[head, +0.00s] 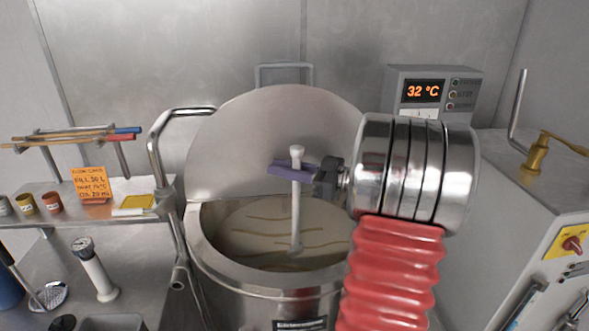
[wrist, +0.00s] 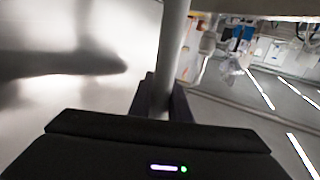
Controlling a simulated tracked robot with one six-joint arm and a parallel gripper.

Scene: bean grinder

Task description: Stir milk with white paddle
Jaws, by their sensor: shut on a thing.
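A white paddle (head: 296,215) stands nearly upright over the open steel vat (head: 205,250). Its lower end is at the surface of the pale milk (head: 262,222), which shows a few yellowish streaks. My gripper (head: 294,171), with purple fingers, is shut around the upper part of the paddle's shaft, and a short knob shows above the fingers. In the wrist view the shaft (wrist: 172,45) runs up from between the purple fingers (wrist: 160,98). How deep the paddle's end goes is hidden by the milk.
The vat's round lid (head: 270,125) is raised behind. A bent steel pipe (head: 157,150) stands left of the vat. A control box (head: 432,92) reads 32 °C. A left shelf holds small cups (head: 51,202) and an orange note (head: 90,182). A white cabinet (head: 540,200) stands right.

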